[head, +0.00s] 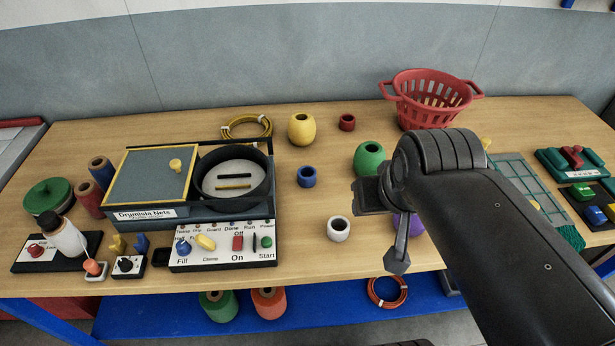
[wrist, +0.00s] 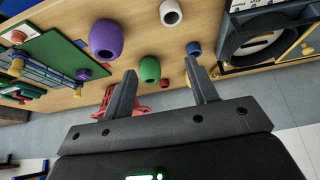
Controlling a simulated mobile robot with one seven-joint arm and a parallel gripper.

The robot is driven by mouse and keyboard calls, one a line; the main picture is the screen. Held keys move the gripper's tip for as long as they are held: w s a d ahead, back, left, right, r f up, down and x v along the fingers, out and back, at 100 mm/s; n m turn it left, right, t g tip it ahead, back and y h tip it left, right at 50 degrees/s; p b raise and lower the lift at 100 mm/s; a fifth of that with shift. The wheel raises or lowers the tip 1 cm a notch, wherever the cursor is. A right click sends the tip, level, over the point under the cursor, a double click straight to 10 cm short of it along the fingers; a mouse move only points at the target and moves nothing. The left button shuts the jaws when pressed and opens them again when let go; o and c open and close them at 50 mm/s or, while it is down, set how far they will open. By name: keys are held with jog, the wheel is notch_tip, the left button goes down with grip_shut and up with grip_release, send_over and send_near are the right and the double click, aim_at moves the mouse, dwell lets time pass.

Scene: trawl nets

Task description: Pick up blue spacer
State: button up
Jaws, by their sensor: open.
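The blue spacer (head: 307,177) is a short, hollow blue ring standing on the wooden table, right of the round black pan. It also shows in the wrist view (wrist: 193,48), close to the tip of the right finger in the picture, apparently beyond it. My gripper (head: 382,228) is above the table to the right of the blue spacer, open and empty. In the wrist view my gripper (wrist: 160,68) has its two fingers well apart, with the green float (wrist: 150,69) showing between them. The purple float (head: 406,223) is partly hidden behind my gripper in the head view.
A white spacer (head: 339,228) stands in front of the blue one. A yellow float (head: 301,130) and red spacer (head: 347,122) stand behind it. The red basket (head: 428,98) is at the back right. The drum unit (head: 149,217) fills the left. Bare wood surrounds the blue spacer.

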jog(key=o, duration=0.5)
jog(key=shift+c, duration=0.2)
jog(key=n+g, duration=0.6)
jog(key=n, duration=2.1)
send_over(307, 173)
jog(key=s, duration=0.2)
notch_tip(307, 173, down, 13)
notch_tip(307, 173, down, 10)
jog(key=shift+a+r, duration=0.1)
